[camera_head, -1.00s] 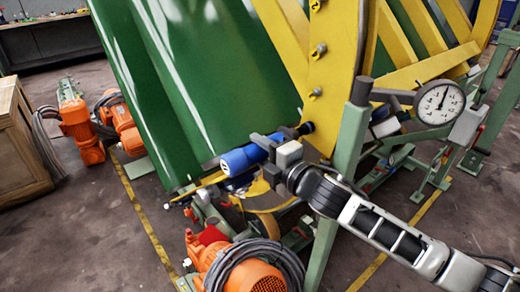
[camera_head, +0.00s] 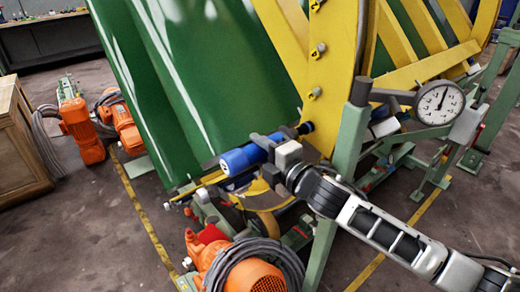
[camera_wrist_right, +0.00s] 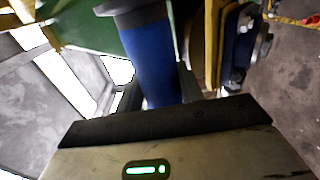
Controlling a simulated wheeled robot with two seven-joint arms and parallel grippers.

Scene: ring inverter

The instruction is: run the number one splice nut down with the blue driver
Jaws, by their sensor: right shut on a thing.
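My right gripper (camera_head: 268,166) is shut on the blue driver (camera_head: 238,160), which also fills the middle of the right wrist view (camera_wrist_right: 152,62). The driver lies along the lower end of the yellow ring plate (camera_head: 328,85), its dark nose pointing up and right to the plate's lower edge. The nose tip is at or very close to a dark fitting (camera_head: 306,128) there; I cannot tell whether it sits on a nut. Several nuts with black marks sit higher on the plate, one of them a grey nut (camera_head: 319,49). The marks are too small to read. My left gripper is not in view.
A green panel (camera_head: 195,80) rises behind the driver. A green post (camera_head: 347,145) with a dial gauge (camera_head: 439,103) stands close to my right arm. An orange motor with a coiled cable (camera_head: 255,275) lies below. A wooden crate (camera_head: 22,145) stands left.

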